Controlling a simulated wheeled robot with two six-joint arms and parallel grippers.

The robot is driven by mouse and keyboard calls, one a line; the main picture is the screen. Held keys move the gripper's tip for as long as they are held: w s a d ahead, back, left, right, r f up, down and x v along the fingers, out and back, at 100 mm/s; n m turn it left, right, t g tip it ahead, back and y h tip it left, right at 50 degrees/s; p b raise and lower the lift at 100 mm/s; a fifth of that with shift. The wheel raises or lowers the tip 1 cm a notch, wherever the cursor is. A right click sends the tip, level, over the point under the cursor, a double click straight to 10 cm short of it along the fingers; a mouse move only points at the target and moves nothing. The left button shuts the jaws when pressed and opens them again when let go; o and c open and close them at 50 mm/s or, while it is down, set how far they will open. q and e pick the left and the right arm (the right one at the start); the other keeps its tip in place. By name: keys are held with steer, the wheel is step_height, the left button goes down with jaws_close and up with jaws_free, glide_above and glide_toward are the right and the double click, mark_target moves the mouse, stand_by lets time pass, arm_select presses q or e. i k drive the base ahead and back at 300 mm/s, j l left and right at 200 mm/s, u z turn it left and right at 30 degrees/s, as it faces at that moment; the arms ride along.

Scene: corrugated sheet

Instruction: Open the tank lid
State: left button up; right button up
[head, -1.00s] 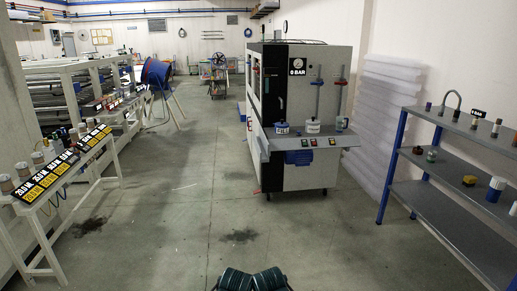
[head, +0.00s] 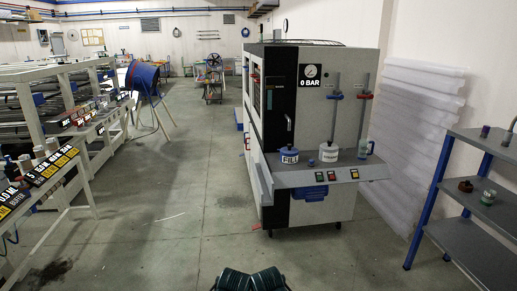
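A tall white and black machine (head: 307,214) stands right of centre, with a dial and a sign reading 0 BAR (head: 310,76) on its front. On its grey front shelf (head: 292,180) sit a low white pot with a blue lid (head: 289,155), a white container (head: 329,153) and a small greenish bottle with a blue top (head: 364,149). The blue lid looks seated on its pot. I cannot tell which part is the tank lid. Neither gripper shows; only dark green parts of mine appear at the bottom centre.
Clear concrete floor lies ahead and left of the machine. A blue-framed shelf unit (head: 431,210) stands at right, and translucent corrugated sheets (head: 420,150) lean behind it. A white-framed bench with signs (head: 50,172) is at left. A blue drum (head: 143,76) stands farther back.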

mark_target(289, 150)
steer(key=i, duration=1.8)
steer(key=i+z, duration=0.3)
steer(key=i+j, duration=0.05)
steer(key=i, duration=0.05)
